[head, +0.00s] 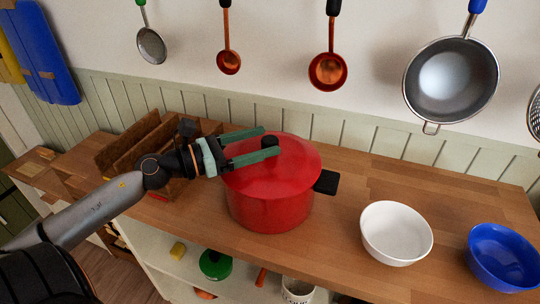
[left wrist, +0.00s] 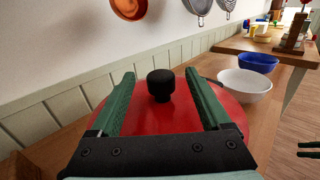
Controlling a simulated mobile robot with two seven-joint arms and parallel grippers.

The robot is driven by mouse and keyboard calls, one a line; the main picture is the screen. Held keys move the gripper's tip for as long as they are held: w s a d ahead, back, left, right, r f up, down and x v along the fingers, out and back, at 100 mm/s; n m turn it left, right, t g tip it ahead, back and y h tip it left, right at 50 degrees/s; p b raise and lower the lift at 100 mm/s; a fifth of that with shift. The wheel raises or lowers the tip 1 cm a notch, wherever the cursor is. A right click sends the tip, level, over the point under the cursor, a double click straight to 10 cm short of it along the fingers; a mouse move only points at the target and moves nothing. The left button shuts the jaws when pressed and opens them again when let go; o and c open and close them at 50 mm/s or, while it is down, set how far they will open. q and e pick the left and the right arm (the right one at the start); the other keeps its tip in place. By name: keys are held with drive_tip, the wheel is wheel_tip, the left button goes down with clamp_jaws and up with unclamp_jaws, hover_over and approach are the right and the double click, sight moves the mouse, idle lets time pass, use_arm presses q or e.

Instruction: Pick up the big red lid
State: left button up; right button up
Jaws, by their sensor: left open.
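The big red lid (head: 258,173) sits on a large red pot (head: 268,212) on the wooden counter. Its black knob (left wrist: 160,84) stands up at the lid's middle. My left gripper (head: 272,142) is open over the lid, with green fingers reaching from the left. In the left wrist view the two fingers (left wrist: 162,82) lie on either side of the knob, with gaps on both sides. I cannot tell whether the fingers touch the lid. Part of the lid is hidden behind the fingers. My right gripper is not in the head view.
A black pot handle (head: 326,182) sticks out on the right. A white bowl (head: 397,233) and a blue bowl (head: 502,257) stand further right on the counter. A wooden rack (head: 133,142) is on the left. Ladles and pans hang on the wall behind.

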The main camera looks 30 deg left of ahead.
use_arm(q)
drive_tip(key=shift+p+x, duration=0.3)
drive_tip(key=shift+x, duration=1)
drive_tip(key=shift+d, duration=0.1)
clamp_jaws()
idle(0.4)
